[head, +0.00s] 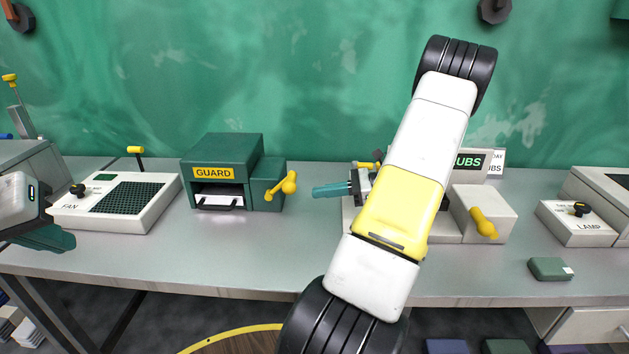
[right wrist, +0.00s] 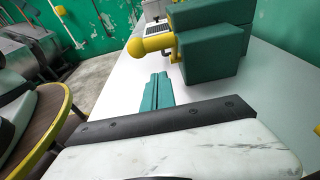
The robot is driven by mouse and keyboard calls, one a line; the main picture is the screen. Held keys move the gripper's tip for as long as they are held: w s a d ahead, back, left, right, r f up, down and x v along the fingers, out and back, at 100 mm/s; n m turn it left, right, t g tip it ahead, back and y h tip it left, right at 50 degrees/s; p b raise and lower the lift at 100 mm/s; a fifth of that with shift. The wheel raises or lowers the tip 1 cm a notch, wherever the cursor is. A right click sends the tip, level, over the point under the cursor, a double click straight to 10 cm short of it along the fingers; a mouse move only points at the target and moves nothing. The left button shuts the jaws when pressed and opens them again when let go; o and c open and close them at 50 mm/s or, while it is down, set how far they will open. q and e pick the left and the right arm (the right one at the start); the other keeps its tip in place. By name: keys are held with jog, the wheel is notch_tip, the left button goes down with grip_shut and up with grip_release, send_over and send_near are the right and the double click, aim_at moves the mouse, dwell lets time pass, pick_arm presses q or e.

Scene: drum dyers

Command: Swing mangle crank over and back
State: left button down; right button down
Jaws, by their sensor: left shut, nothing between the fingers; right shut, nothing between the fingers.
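A dark green machine labelled GUARD (head: 213,172) stands on the grey bench. In the right wrist view, the shut teal fingers (right wrist: 157,88) point toward the yellow crank knob (right wrist: 148,45), with a gap between. My left gripper (head: 52,238) is shut and empty at the left edge, in front of the fan box. It is partly cut off.
A white FAN box (head: 110,215) stands left of the green machine. My right arm hides much of a white machine (head: 497,205) with a yellow handle (head: 484,222). A LAMP box (head: 577,225) and a small green block (head: 549,268) lie right. The bench front before the green machine is clear.

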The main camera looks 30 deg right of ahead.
aim_at(295, 179)
jog(key=shift+w+a+r, duration=0.35)
jog(key=shift+a, duration=0.2)
jog(key=shift+w+a+r, duration=0.3)
jog(key=shift+a+r, duration=0.05)
jog(key=shift+a, duration=0.2)
jog(key=shift+w+a+r, duration=0.35)
jog(key=shift+a, duration=0.2)
jog(key=shift+w+a+r+g+h, duration=0.2)
jog(key=shift+a+r+g+h, duration=0.2)
jog(key=shift+r, duration=0.2)
jog(key=shift+w+a+r+g+h, duration=0.15)
jog(key=shift+a+r+g+h, duration=0.1)
jog(key=shift+r+h, duration=0.3)
jog(key=w+a+r+g+h, duration=0.3)
jog(key=w+a+g+h, duration=0.5)
jog(key=a+h, duration=0.5)
jog(key=shift+w+a, duration=0.15)
jog(key=shift+a, duration=0.05)
